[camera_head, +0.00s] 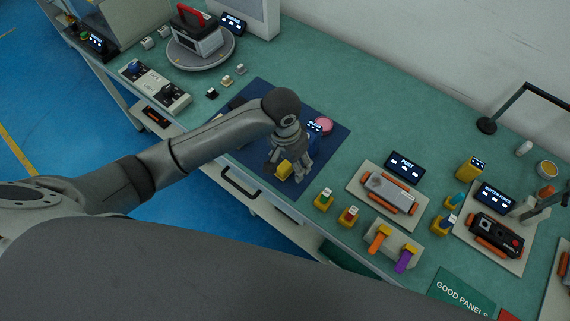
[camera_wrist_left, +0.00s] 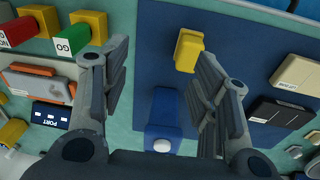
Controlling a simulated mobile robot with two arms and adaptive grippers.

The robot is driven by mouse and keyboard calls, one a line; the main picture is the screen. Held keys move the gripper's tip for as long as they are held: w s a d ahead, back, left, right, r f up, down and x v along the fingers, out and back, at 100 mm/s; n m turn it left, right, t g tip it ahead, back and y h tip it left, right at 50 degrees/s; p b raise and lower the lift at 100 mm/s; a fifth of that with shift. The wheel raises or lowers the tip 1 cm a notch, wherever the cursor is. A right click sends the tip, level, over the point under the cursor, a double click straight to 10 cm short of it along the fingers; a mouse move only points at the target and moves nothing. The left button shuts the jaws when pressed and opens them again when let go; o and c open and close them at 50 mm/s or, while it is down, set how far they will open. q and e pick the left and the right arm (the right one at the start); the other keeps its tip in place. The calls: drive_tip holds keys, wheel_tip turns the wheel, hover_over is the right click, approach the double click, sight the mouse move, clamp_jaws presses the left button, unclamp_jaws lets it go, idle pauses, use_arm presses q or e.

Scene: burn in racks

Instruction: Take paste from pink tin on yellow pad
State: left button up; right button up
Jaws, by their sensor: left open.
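A round pink tin (camera_head: 322,124) stands on a dark blue mat (camera_head: 255,97), partly behind my left gripper (camera_head: 290,172). A yellow block (camera_head: 284,167), which may be the yellow pad, is right at the left gripper's fingers in the head view. In the left wrist view the yellow block (camera_wrist_left: 188,50) lies ahead, nearer the right-hand finger of the open left gripper (camera_wrist_left: 157,70). I cannot tell whether a finger touches it. The pink tin does not show there. My right gripper is not in view.
A blue block (camera_wrist_left: 163,125) with a white knob shows between the fingers' bases in the wrist view. Right of the mat are green and red blocks (camera_head: 325,200) and a tray with a grey-orange device (camera_head: 390,192). A turntable (camera_head: 200,52) stands back left.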

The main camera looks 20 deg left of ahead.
sight(284, 166)
use_arm(q)
drive_tip(key=shift+w+a+r+y, duration=0.3)
drive_tip(key=shift+w+a+r, duration=0.15)
drive_tip(key=shift+a+r, duration=0.15)
drive_tip(key=shift+w+a+r+y, duration=0.3)
drive_tip(key=shift+w+a+r, duration=0.15)
drive_tip(key=shift+a, duration=0.2)
wheel_tip(284, 166, down, 5)
drive_tip(key=shift+r+p, duration=0.1)
drive_tip(key=shift+p, duration=0.45)
drive_tip(key=shift+w+a+f+p, duration=0.15)
drive_tip(key=shift+f+p, duration=0.2)
drive_tip(key=shift+f, duration=0.85)
drive_tip(key=shift+w+f+p, duration=0.1)
drive_tip(key=shift+f+p, duration=0.25)
drive_tip(key=shift+f, duration=1.35)
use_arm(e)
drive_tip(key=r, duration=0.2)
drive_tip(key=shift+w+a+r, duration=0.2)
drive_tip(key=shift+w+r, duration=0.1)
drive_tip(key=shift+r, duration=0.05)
use_arm(q)
drive_tip(key=shift+c, duration=0.3)
drive_tip(key=c, duration=1)
drive_tip(key=shift+c, duration=0.2)
drive_tip(key=shift+r, duration=0.2)
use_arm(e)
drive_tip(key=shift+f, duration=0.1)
